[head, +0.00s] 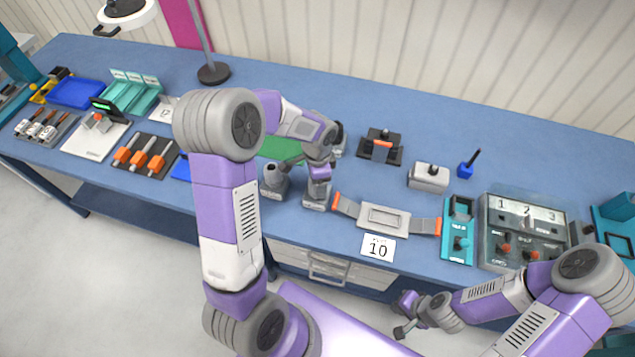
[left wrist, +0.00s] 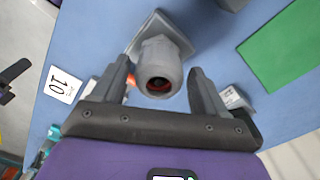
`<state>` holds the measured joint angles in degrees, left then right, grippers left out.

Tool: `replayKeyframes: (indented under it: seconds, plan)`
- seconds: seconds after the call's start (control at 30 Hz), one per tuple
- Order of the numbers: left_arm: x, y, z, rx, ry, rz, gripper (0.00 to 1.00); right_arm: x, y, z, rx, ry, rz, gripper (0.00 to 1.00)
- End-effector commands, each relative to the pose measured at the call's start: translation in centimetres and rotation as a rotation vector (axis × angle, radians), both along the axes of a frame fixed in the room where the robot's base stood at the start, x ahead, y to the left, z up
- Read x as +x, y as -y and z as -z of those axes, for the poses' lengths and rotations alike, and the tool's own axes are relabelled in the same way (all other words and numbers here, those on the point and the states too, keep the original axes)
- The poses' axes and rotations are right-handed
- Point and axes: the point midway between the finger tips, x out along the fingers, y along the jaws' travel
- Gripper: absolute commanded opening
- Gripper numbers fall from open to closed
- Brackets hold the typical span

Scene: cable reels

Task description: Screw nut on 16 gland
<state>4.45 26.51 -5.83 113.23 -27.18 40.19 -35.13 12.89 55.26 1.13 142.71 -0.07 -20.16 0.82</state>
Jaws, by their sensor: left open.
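A grey gland (left wrist: 160,62) with a faceted collar, a round mouth and dark red inside shows in the left wrist view. It stands on a flat grey base, also seen in the head view (head: 316,205). My left gripper (left wrist: 160,88) is open, with one finger on each side of the gland's mouth in that view. Whether the fingers touch it I cannot tell. In the head view my left gripper (head: 319,183) hides the gland's top. A similar grey fitting (head: 274,180) stands just left. My right gripper (head: 404,318) hangs off the table's front edge, seen too small to judge its fingers.
A card marked 10 (head: 377,248) and a grey plate (head: 384,217) lie to the right. A green mat (head: 284,148) lies behind. A control box marked 1, 2, 3 (head: 524,236) stands at the right.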

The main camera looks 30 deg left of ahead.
Motion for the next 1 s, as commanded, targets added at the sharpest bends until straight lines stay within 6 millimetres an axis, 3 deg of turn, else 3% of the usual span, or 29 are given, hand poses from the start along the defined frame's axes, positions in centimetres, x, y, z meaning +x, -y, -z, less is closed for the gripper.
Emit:
replayKeyframes:
  seconds: [0.43, 0.6, 0.77, 0.8, 1.0]
  plan:
    - [0.0, 0.0, 0.0, 0.001, 0.001, -0.68, 0.73, 0.0, 0.0, 2.0, 0.0, 0.0, 0.0, 0.0]
    - [0.0, 0.0, 0.0, 0.001, 0.0, -0.79, 0.73, 0.0, 0.0, 2.0, 0.0, 0.0, 0.0, 0.0]
    - [0.0, 0.0, -0.1, 0.0, 0.0, -0.793, 0.73, 0.0, 0.0, 2.0, 0.0, 0.0, 0.0, 0.0]
    - [0.0, 0.0, 0.0, 0.0, 0.0, -0.793, 0.72, 0.0, 0.0, 2.0, 0.0, 0.0, 0.0, 0.0]
    - [0.0, 0.0, 0.0, 0.0, 0.0, -0.791, 0.41, 0.0, 0.0, 2.0, 0.0, 0.0, 0.0, 0.0]
